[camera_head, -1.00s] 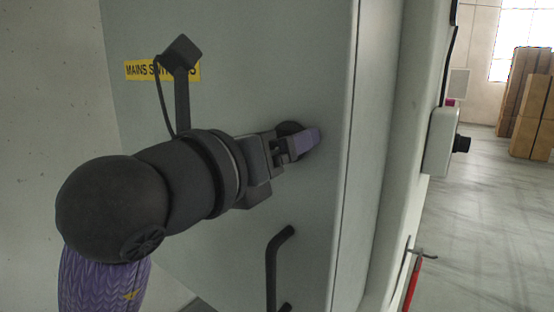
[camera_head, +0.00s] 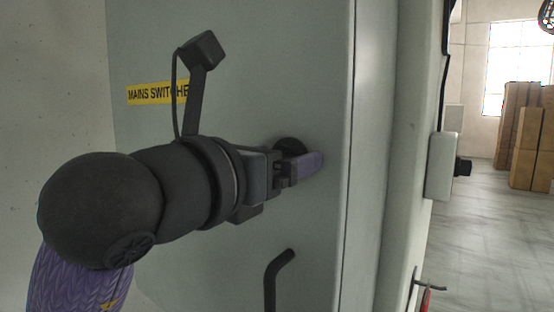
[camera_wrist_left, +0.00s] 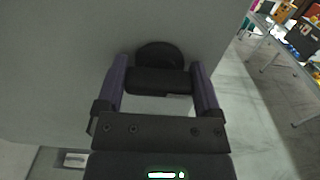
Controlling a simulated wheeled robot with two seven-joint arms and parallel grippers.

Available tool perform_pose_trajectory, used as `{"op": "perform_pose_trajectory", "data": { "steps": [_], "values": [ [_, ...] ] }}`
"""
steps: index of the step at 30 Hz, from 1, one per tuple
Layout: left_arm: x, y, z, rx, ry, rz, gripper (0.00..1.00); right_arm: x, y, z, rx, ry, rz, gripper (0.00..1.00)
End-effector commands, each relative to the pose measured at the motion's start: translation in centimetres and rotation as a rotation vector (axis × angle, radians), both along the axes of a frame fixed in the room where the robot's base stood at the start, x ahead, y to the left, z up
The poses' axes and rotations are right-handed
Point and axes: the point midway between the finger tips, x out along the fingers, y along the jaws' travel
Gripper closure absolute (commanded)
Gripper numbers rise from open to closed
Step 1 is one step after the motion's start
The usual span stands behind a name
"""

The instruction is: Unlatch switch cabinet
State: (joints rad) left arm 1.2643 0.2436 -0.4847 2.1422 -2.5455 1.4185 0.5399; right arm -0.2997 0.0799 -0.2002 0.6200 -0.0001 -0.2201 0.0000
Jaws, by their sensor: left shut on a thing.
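The switch cabinet (camera_head: 240,60) is a grey-green box with a flat door and a yellow "MAINS SWITCHES" label (camera_head: 150,94), partly covered by my wrist camera mount. A round black latch (camera_head: 289,145) sits near the door's right edge. In the left wrist view the latch base (camera_wrist_left: 160,55) shows with a dark bar-shaped knob (camera_wrist_left: 160,81) in front of it. My left gripper (camera_head: 308,165) is at the latch; its purple fingers (camera_wrist_left: 161,88) lie on either side of the knob, shut on it. My right gripper is not in view.
A black bar handle (camera_head: 277,278) stands on the door below the latch. Right of the cabinet is a pale post with a grey box (camera_head: 441,165). Cardboard boxes (camera_head: 525,140) stand far back on open floor.

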Motion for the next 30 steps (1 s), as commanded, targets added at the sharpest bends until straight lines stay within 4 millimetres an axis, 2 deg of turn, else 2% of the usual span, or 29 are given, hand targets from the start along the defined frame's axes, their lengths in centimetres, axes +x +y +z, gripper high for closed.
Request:
{"op": "perform_pose_trajectory", "data": {
  "steps": [2,3,4,12,14,18,24,30],
  "values": [
    [0.0,0.0,0.1,0.0,-0.003,0.001,0.74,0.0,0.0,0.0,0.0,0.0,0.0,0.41],
    [0.0,0.0,0.1,0.0,-0.003,0.001,0.06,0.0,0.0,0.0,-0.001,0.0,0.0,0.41],
    [0.0,0.0,0.1,0.0,-0.003,0.001,0.0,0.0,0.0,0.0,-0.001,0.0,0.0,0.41],
    [-0.3,0.3,0.0,-0.001,-0.003,0.001,0.0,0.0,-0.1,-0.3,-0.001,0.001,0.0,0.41],
    [-1.1,0.8,-0.2,-0.001,-0.004,0.001,0.0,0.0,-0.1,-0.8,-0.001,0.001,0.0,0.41],
    [-4.0,2.9,-0.4,-0.001,-0.009,0.003,0.0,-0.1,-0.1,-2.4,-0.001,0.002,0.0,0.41],
    [-7.3,5.4,-0.1,-0.001,-0.007,0.002,0.0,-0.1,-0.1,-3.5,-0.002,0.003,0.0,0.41],
    [-8.1,5.9,0.0,0.0,-0.002,0.0,0.0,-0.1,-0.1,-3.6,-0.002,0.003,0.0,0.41]
  ]
}}
